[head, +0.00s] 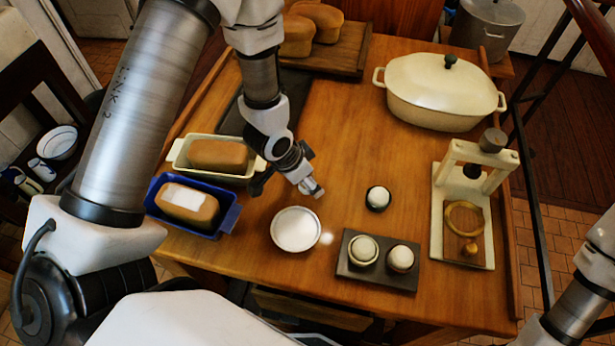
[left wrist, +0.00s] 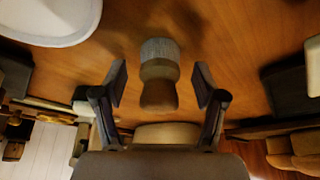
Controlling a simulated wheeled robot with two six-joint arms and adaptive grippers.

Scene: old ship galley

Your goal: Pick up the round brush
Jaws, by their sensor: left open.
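The round brush (left wrist: 159,75) has a pale grey bristle end and a brown waisted handle. In the left wrist view it shows between the two spread fingers of my left gripper (left wrist: 159,84), with a gap on each side. The fingers do not touch it. In the head view my left gripper (head: 308,184) is over the middle of the table, just behind a white bowl (head: 296,230). I cannot make out the brush there; the gripper seems to hide it. My right gripper is outside the views.
The wooden table (head: 340,130) holds a cream tin (head: 259,165) and a blue tin (head: 232,220) with loaves, left of the gripper. A small dark pot (head: 378,198), a dark tray (head: 385,279), a cream press (head: 437,220) and a casserole (head: 435,95) stand to the right.

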